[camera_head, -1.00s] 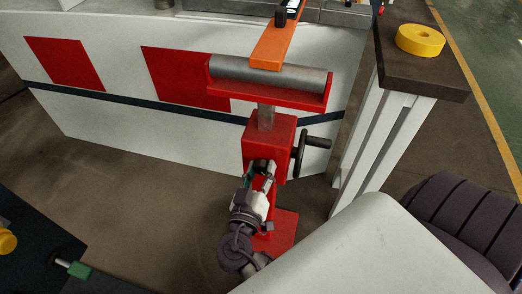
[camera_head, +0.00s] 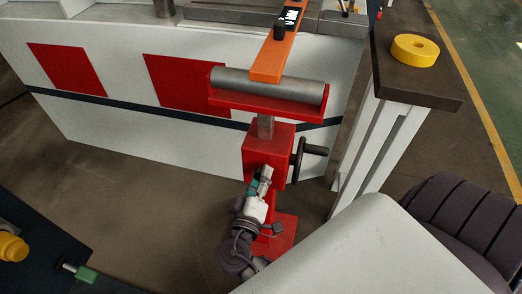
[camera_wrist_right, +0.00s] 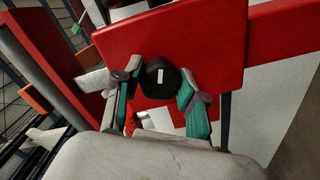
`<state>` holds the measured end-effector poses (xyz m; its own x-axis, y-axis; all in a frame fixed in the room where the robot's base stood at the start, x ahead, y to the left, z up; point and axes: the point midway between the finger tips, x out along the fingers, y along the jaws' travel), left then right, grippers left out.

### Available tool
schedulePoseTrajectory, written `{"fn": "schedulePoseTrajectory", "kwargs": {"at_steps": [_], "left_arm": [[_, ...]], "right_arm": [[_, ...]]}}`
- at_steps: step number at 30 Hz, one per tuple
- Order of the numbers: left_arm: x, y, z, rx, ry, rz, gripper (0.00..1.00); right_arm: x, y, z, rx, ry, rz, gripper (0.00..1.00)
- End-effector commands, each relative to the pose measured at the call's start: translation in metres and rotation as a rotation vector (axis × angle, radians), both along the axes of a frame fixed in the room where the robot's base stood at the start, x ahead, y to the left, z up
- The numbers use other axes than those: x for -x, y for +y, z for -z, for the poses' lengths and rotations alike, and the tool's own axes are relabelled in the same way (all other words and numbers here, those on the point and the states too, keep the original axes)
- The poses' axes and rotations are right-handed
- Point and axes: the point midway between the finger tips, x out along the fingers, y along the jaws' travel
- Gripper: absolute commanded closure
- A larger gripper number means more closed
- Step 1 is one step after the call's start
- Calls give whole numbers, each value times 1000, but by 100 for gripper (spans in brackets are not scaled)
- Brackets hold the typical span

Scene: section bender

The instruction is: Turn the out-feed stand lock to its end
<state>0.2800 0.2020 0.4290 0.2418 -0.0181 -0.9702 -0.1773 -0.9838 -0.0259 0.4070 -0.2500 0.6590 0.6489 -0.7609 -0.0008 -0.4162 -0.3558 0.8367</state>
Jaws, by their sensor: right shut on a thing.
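The red out-feed stand (camera_head: 280,145) stands upright before the white machine side, with a grey roller (camera_head: 268,86) in its red cradle. Its lock, a round black knob (camera_wrist_right: 162,78) with a small white mark, is on the red post face in the right wrist view. My right gripper (camera_head: 260,180) is at the post front, in line with the lock. In the wrist view its teal-padded fingers (camera_wrist_right: 160,85) lie on either side of the knob, shut on it. The head view hides the lock behind the gripper. My left gripper is not in view.
A black handwheel (camera_head: 299,160) sticks out right of the post. An orange bar (camera_head: 275,55) lies over the roller. A dark-topped bench (camera_head: 430,85) with a yellow ring (camera_head: 415,47) stands at right. Floor left of the stand is clear.

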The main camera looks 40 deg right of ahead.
Motion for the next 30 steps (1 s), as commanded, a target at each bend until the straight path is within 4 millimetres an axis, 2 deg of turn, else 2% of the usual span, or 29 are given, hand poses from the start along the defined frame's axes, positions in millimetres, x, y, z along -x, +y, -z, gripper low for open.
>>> {"fn": "schedulePoseTrajectory", "kwargs": {"at_steps": [12, 13, 17, 18, 26, 30], "left_arm": [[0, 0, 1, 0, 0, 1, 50], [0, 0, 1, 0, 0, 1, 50], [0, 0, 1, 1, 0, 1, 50], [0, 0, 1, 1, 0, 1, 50], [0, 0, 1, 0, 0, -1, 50], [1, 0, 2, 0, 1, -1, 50]], "right_arm": [[-2, 0, -2, 8, 0, -3, 94], [-2, 0, -2, 7, -1, -3, 58], [-1, 0, -2, 7, 1, -3, 36], [-1, 0, -2, 6, 1, -2, 34], [0, 0, -1, 5, 3, -1, 34], [7, 9, 0, 4, 5, -1, 34]]}}
